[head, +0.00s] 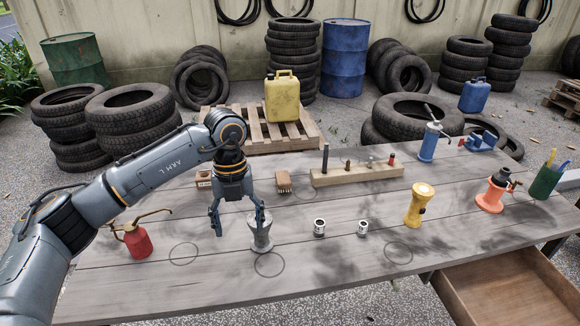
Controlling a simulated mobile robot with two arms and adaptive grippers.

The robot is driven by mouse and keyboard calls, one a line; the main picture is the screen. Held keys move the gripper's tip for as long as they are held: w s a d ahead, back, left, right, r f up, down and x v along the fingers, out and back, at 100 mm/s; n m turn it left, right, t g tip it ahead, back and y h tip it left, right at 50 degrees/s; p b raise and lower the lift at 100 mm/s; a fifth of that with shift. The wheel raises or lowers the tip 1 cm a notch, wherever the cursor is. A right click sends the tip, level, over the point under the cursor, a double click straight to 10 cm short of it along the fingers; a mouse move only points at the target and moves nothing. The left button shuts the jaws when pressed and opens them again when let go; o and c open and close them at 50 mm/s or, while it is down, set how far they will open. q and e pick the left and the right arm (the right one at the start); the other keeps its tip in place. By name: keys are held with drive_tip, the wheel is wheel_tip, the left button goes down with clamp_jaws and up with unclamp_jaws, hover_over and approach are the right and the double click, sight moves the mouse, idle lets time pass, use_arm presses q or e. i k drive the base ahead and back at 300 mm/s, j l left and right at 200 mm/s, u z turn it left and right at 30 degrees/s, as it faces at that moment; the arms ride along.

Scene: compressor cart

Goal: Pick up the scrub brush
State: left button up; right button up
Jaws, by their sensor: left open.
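The scrub brush (284,181) is a small brown wooden block with pale bristles at its lower edge. It lies on the grey plank table (330,275), left of the long wooden holder. My left gripper (238,226) points down, open and with nothing seen between its fingers, to the left of the brush and nearer the camera. Its right finger overlaps a grey waisted object (261,238) in the picture; I cannot tell whether they touch. My right gripper is not in view.
A wooden holder (365,176) with upright tools stands behind. A red oil can (137,241) is at left. Two metal sockets (319,228), a yellow flashlight (418,205) and an orange jack-like tool (492,196) stand to the right. An open drawer (510,295) juts out at front right.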

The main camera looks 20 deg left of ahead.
sight(283, 179)
drive_tip(key=i, duration=1.2)
